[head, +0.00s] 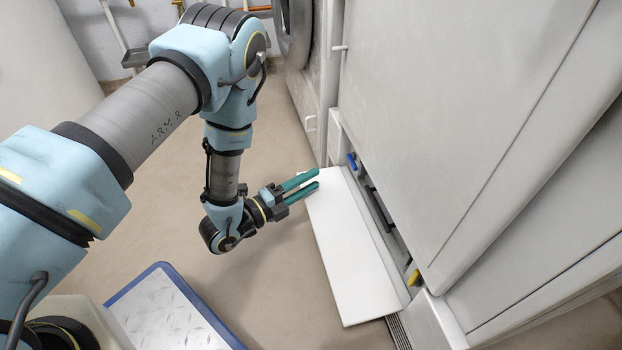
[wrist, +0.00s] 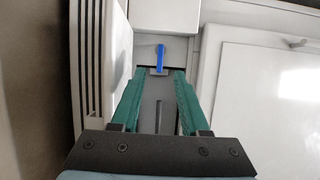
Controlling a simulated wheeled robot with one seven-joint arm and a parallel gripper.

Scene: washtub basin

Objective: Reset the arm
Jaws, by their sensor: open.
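My gripper (head: 303,187) has two green fingers, held apart with nothing between them. In the head view it is over the upper end of a white flap (head: 350,245), which lies folded down in front of a low opening in a white cabinet. In the wrist view my gripper (wrist: 158,85) points toward a blue lever (wrist: 160,58) inside the opening. The blue lever (head: 352,161) also shows in the head view, beyond the fingertips and apart from them. Whether the fingers touch the flap I cannot tell.
The white cabinet (head: 450,110) fills the right side. A yellow part (head: 413,278) sits at the near end of the opening. A metal-topped platform with a blue edge (head: 165,310) is at the lower left. Tan floor (head: 150,220) is clear left of my gripper.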

